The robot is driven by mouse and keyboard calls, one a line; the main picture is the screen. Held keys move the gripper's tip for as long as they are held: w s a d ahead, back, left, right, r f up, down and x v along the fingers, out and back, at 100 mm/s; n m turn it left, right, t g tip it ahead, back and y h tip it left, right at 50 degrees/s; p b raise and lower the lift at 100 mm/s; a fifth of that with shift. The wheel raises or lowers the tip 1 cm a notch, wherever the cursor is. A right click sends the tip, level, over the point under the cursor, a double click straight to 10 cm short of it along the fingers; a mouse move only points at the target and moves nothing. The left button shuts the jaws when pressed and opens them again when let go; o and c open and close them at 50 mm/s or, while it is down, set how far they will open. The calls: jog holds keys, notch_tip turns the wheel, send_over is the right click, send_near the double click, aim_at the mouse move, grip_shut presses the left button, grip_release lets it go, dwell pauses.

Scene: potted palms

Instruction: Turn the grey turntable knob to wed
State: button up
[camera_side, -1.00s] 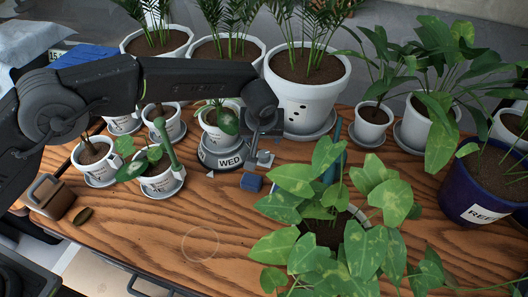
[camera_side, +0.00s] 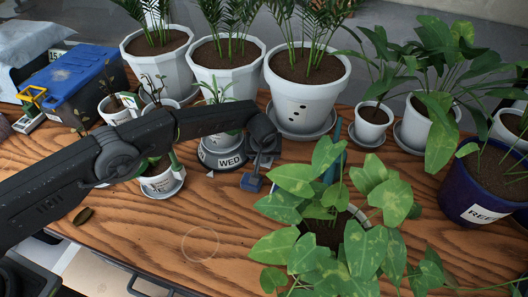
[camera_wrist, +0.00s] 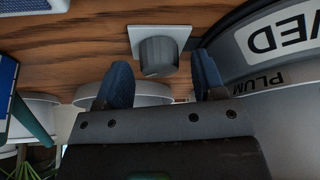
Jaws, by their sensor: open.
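The round grey turntable (camera_side: 208,160) stands mid-table with a potted plant on it. Its white WED label (camera_side: 230,161) faces the front, a little right of a small white triangle (camera_side: 210,174) on the table. In the wrist view, the labels WED (camera_wrist: 277,38) and PLUM show on the right. The grey knob (camera_wrist: 158,56) sits on a pale square plate beside the turntable. My gripper (camera_side: 254,180) is low at the turntable's right side. In the wrist view, its blue fingers (camera_wrist: 161,64) are open, one on each side of the knob, with visible gaps. The side view mostly hides the knob.
A leafy variegated plant (camera_side: 384,208) stands close to the right of my gripper. Large white palm pots (camera_side: 303,98) stand behind. Small pots (camera_side: 160,181) are to the left, partly behind my arm.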

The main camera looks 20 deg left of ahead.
jog(key=shift+f, duration=0.15)
jog(key=c, duration=0.9)
jog(key=shift+w+m, duration=0.1)
jog(key=shift+m, duration=0.2)
jog(key=shift+a+m+h, duration=0.1)
jog(key=shift+m+h, duration=0.5)
jog(key=shift+m, duration=0.7)
jog(key=shift+m+h, duration=0.6)
jog(key=shift+m, duration=0.7)
jog(key=o, duration=0.9)
